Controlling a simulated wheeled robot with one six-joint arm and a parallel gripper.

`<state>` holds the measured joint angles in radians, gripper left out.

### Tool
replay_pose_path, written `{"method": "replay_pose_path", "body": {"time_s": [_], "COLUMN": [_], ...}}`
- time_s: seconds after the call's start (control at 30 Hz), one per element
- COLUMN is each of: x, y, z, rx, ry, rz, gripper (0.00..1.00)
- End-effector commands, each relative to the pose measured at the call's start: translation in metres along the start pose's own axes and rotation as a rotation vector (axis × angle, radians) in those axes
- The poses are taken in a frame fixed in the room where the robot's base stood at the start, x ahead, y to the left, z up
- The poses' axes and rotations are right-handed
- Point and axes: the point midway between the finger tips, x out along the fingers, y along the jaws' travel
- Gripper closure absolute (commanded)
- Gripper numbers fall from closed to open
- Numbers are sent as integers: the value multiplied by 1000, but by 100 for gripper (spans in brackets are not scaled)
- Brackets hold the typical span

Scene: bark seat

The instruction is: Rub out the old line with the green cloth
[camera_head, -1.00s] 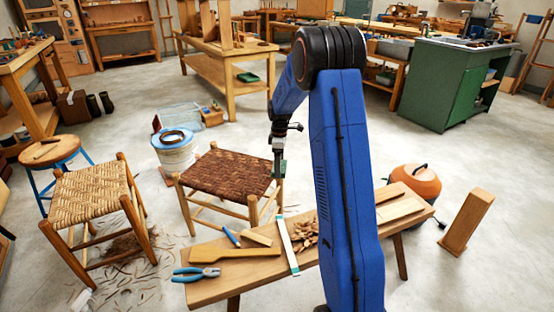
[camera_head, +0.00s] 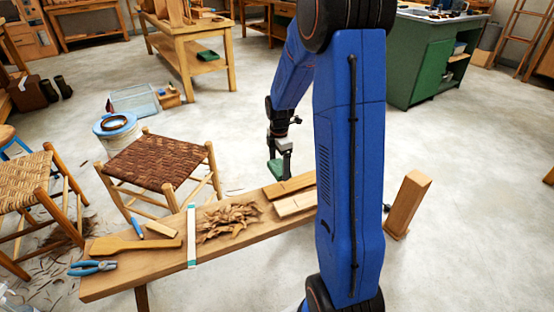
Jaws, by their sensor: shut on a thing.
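My gripper (camera_head: 281,147) hangs pointing down over the far edge of the low wooden bench (camera_head: 165,265), just behind two pale boards (camera_head: 290,186) at the bench's right part. It is shut on the green cloth (camera_head: 275,169), a small dark green piece at its tips. The cloth appears a little above the boards, apart from them; the exact gap is hard to judge. Faint dark marks show on the boards, but I cannot tell whether one is the old line. My blue arm hides the boards' right ends.
A brown-seated stool (camera_head: 160,160) stands behind. A wooden block (camera_head: 407,205) stands at right on open floor.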

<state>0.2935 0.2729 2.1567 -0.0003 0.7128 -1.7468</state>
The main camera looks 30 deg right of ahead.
Motion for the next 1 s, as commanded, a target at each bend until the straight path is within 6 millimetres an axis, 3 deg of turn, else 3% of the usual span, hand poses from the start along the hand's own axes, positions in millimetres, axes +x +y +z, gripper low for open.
{"method": "replay_pose_path", "body": {"time_s": [0.27, 0.7, 1.0], "x": [9, 47, 58], "y": [-4, -4, -4], "z": [-1, -1, -1], "rx": [-15, -14, -14], "ry": [0, 0, 0], "rz": [-1, -1, 0], "gripper": [33, 33, 33]}}
